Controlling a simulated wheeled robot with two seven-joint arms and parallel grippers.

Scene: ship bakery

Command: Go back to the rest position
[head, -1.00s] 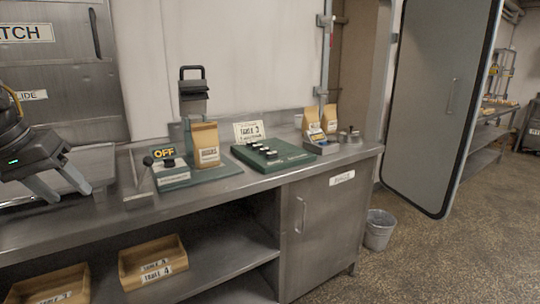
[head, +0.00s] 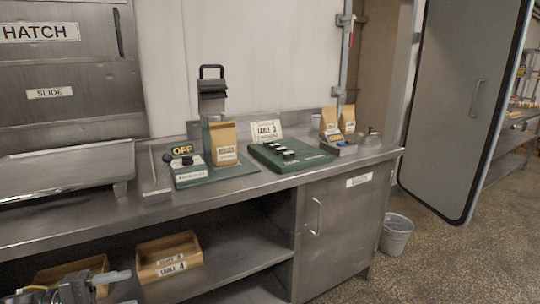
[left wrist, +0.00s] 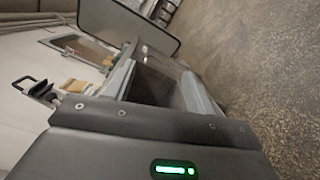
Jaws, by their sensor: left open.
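My left gripper (head: 121,288) is at the bottom left of the head view, low in front of the shelf under the counter, and partly cut off by the frame edge. In the left wrist view its two fingers (left wrist: 160,88) stand apart with nothing between them, so it is open and empty. The wrist view is tilted and shows the counter and the floor beyond the fingers. My right gripper is not in view.
The steel counter (head: 240,187) carries a switch box (head: 188,174) marked OFF, a paper bag (head: 223,143), a green board (head: 290,156) and smaller bags. Wooden bins (head: 170,255) sit on the shelf below. A bucket (head: 396,236) stands right. Floor is clear at lower right.

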